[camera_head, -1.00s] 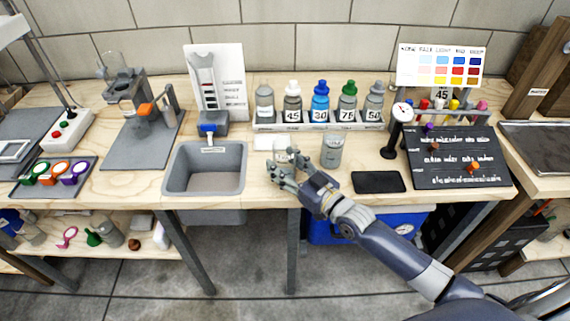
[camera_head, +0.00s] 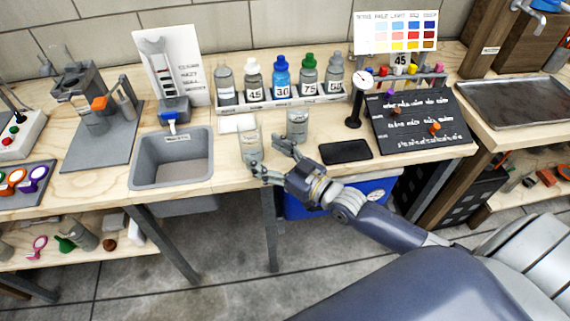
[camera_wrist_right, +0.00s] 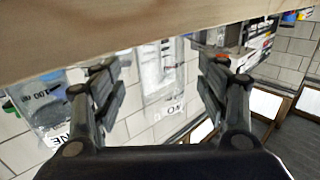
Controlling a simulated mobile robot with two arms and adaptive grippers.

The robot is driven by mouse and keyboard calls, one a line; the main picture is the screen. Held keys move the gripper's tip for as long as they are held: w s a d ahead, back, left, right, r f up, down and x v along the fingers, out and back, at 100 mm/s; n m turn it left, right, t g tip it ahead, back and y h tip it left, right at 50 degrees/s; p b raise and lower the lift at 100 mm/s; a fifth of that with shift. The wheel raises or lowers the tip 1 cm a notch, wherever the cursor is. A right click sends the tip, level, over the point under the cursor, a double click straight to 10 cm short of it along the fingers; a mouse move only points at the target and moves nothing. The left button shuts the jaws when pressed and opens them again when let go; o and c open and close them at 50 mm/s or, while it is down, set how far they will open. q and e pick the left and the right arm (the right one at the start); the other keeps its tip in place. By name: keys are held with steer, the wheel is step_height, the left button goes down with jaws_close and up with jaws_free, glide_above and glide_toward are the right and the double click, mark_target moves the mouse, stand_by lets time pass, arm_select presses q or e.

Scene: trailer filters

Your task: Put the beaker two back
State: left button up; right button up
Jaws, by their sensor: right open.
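A clear beaker (camera_head: 250,142) stands upright on the wooden bench, right of the grey sink. A second, greyer beaker (camera_head: 297,122) stands to its right. My right gripper (camera_head: 270,157) is open and empty, at the bench's front edge, with its fingers pointing at the clear beaker. In the right wrist view, which is upside down, a clear beaker (camera_wrist_right: 163,75) shows between the open fingers (camera_wrist_right: 155,100), beyond them. Another labelled beaker (camera_wrist_right: 45,105) is at the left, partly behind a finger. I cannot read the middle label surely. My left gripper is not in view.
A white square pad (camera_head: 236,124) lies behind the clear beaker. A rack (camera_head: 285,104) of several labelled bottles stands at the back. The sink (camera_head: 172,158) is left, a black flat device (camera_head: 345,152) right. A round-dial stand (camera_head: 357,98) is beyond it.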

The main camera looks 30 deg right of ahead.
steer(key=v, duration=0.6)
steer(key=shift+s+d+r, duration=0.1)
steer(key=shift+s+d, duration=0.05)
steer(key=shift+s, duration=0.2)
